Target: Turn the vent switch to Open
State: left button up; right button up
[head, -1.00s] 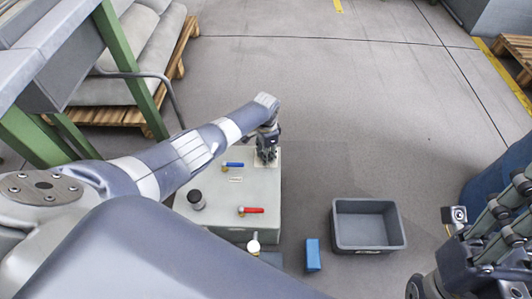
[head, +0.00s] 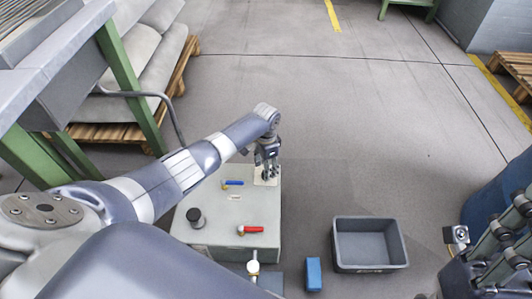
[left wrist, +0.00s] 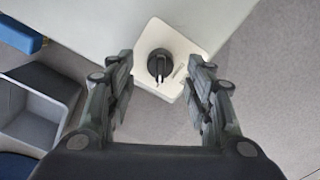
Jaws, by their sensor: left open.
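The vent switch is a round black knob (left wrist: 160,64) with a raised grip bar, on a pale square plate (left wrist: 185,45). The plate also shows at the far right corner of the grey-green box in the head view (head: 262,182). My left gripper (head: 268,177) hangs over that plate and hides the knob there. In the left wrist view the left gripper (left wrist: 162,72) is open, one finger on each side of the knob, apart from it. I cannot read any marking on the plate. Part of my right gripper (head: 500,245) shows at the lower right edge, its fingertips unclear.
The box (head: 225,213) carries a blue-handled valve (head: 233,183), a red-handled valve (head: 252,229) and a black round knob (head: 195,217). A grey bin (head: 338,262) and a blue block (head: 313,274) are to its right.

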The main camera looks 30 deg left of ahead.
pick_arm(q)
notch_tip(320, 180, up, 9)
dwell(0.3)
jog(key=shift+f, duration=0.1)
